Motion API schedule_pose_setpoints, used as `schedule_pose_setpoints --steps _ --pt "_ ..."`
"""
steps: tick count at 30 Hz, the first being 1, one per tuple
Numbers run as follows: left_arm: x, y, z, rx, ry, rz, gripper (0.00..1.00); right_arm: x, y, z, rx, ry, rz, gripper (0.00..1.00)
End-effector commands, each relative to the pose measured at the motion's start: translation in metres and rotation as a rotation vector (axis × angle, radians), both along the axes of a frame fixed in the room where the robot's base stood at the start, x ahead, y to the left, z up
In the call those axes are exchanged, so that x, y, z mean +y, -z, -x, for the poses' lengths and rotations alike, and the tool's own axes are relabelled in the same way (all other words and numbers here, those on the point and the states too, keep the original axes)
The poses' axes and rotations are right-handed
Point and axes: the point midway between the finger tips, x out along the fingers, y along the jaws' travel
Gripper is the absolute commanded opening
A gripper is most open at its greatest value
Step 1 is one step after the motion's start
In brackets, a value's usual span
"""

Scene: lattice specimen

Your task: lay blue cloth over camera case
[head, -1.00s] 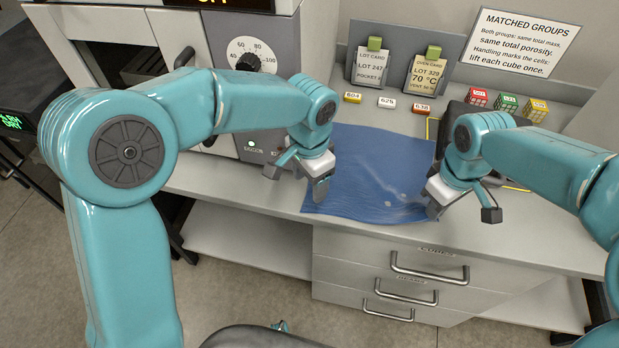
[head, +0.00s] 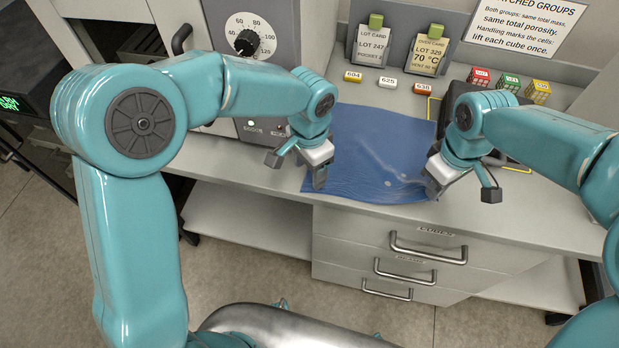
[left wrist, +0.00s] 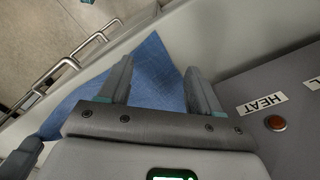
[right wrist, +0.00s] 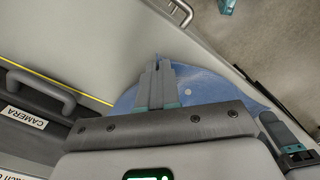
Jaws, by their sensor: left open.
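The blue cloth (head: 375,155) lies spread with shallow wrinkles on the counter, its near edge at the counter's front. My left gripper (head: 319,184) is at its near left corner. In the left wrist view the fingers (left wrist: 158,75) are apart, with cloth (left wrist: 152,70) visible between and beyond them. My right gripper (head: 432,188) is at the near right corner. In the right wrist view its fingers (right wrist: 158,66) are together on the cloth (right wrist: 195,85). The dark camera case (head: 449,103) lies right of the cloth, partly hidden by my right arm; its handle (right wrist: 40,90) shows in the right wrist view.
An oven with a dial (head: 247,40) stands left of the cloth. Two card holders (head: 372,45) and small numbered tags (head: 387,83) are behind it. Several coloured cubes (head: 508,83) sit at the back right. Drawers with handles (head: 428,248) are below the counter edge.

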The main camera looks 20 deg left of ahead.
Motion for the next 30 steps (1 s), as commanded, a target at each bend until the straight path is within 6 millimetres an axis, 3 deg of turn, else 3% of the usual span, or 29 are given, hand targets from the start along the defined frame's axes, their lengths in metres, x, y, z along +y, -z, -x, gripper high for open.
schedule_pose_setpoints --steps 6,20,30 --pt "0.000 0.018 0.000 0.002 0.001 -0.001 0.64 0.000 0.000 0.000 0.000 0.000 0.000 0.00" --pt "0.000 0.023 0.000 0.002 0.001 -0.001 0.64 0.000 0.000 0.000 0.000 0.000 0.000 0.00" --pt "0.000 0.023 0.001 0.003 0.002 -0.002 0.12 0.000 0.000 0.000 0.000 0.000 0.000 0.00"
